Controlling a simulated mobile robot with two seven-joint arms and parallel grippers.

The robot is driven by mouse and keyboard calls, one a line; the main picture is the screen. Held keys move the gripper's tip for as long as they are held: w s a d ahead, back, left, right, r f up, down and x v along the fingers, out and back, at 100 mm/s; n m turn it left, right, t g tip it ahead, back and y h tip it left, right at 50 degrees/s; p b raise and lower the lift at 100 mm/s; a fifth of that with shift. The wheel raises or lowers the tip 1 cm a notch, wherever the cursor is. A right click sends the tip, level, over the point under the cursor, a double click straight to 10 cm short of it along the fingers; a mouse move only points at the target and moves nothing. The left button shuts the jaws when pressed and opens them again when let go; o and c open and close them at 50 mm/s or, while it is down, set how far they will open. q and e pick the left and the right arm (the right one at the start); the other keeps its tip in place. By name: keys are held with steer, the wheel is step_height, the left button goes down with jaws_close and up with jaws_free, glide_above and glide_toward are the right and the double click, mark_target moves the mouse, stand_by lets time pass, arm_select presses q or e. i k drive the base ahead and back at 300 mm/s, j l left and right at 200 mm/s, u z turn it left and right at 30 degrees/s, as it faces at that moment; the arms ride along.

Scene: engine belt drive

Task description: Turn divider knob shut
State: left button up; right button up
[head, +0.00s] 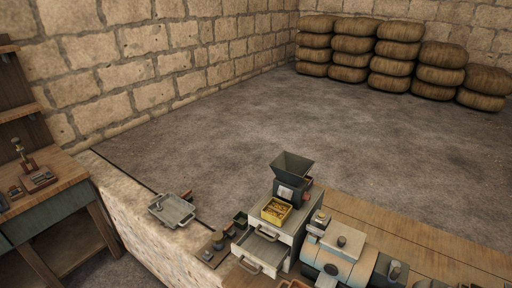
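I cannot make out for certain which part is the divider knob. A machine with a dark hopper (291,167) stands at lower centre, with a yellow box (276,211) of brownish-yellow pieces in front of it. Below the box is a pale cabinet with a drawer (258,250) that looks pulled out. A small dark knob-like part (341,241) sits on a pale and teal machine (338,262) at the bottom edge. Another small knob-like part (218,238) stands on a dark base left of the drawer. Neither of my grippers shows.
A grey metal tray (172,210) lies on the stone ledge (140,225) at left. A wooden workbench (50,185) with small brass items stands at far left. Stacked sacks (390,55) line the back wall. The middle floor is clear.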

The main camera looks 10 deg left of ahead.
mark_target(306, 196)
steer(key=i+l+u, duration=0.25)
steer(key=i, duration=0.3)
steer(key=i+l+u, duration=0.3)
steer(key=i, duration=0.3)
steer(key=i+l+u, duration=0.25)
steer(key=i, duration=0.3)
